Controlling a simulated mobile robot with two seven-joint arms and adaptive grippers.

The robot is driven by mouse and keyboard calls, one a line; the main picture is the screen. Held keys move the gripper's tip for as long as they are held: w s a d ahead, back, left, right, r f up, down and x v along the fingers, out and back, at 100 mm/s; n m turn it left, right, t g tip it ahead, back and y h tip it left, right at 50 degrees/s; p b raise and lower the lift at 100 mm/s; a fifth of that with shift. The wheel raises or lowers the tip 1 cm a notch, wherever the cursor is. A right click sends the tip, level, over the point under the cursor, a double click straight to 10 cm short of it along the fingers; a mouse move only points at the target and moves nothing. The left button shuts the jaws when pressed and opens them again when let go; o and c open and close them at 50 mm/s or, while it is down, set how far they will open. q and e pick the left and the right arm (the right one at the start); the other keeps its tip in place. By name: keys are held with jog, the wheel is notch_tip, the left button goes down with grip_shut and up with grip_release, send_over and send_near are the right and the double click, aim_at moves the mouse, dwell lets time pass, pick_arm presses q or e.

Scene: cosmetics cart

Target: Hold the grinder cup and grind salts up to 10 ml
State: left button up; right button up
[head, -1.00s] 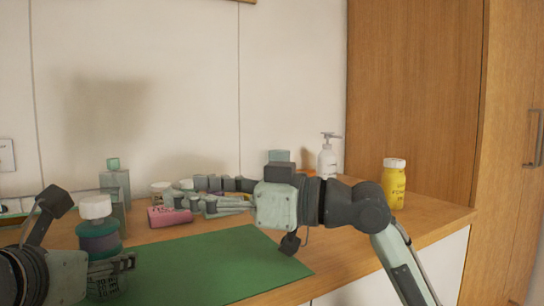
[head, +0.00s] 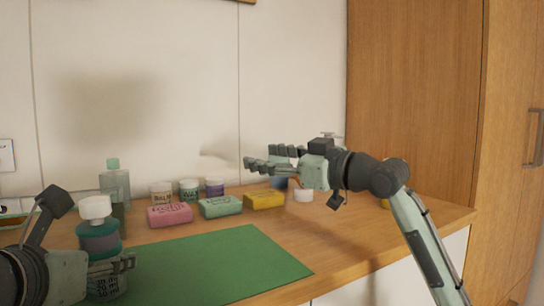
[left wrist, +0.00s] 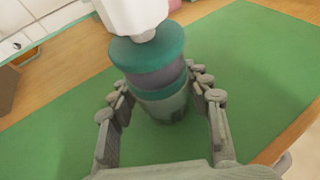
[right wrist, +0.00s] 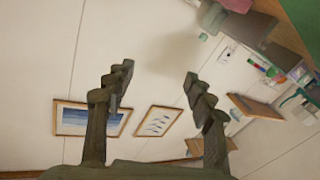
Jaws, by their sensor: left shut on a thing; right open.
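The grinder cup (head: 99,246) stands upright at the left front of the green mat, with a white top, teal collar, grey band and clear marked lower part. In the left wrist view the cup (left wrist: 155,80) sits between the fingers. My left gripper (head: 122,264) is shut on its lower body. Any salt level inside cannot be read. My right gripper (head: 268,160) is raised above the back of the counter, to the right of the cup and far from it. Its fingers are spread and empty in the right wrist view (right wrist: 157,76).
Pink (head: 170,215), green (head: 221,207) and yellow (head: 264,200) soap bars lie behind the green mat (head: 215,265). Small jars (head: 189,190) and a clear bottle (head: 115,183) stand behind them. A white-lidded jar (head: 303,194) is below my right gripper. The mat's right part is clear.

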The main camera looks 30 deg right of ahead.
aim_at(94, 206)
jog(key=shift+w+d+r+h, duration=0.15)
jog(key=shift+d+h, duration=0.15)
jog(key=shift+d, duration=0.25)
jog(key=w+a+r+m+t+y, duration=0.1)
jog(key=w+a+r+t, duration=0.15)
jog(key=r, duration=0.35)
jog(key=w+a+r+m+t+y, duration=0.1)
jog(key=r+m+t, duration=0.15)
jog(key=r, duration=0.25)
jog(key=s+a+r+n+g+y, duration=0.25)
jog(key=a+n+g+y, duration=0.25)
jog(key=a+n+y, duration=0.5)
jog(key=s+a+f+n+g, duration=0.2)
jog(key=s+a+f+g, duration=0.1)
jog(key=f+g, duration=0.6)
jog(key=s+a+f+n+g, duration=0.3)
jog(key=f+g, duration=0.5)
jog(key=f, duration=0.1)
jog(key=a, duration=1.1)
jog(key=shift+s+a+r, duration=0.15)
jog(key=shift+a, duration=0.2)
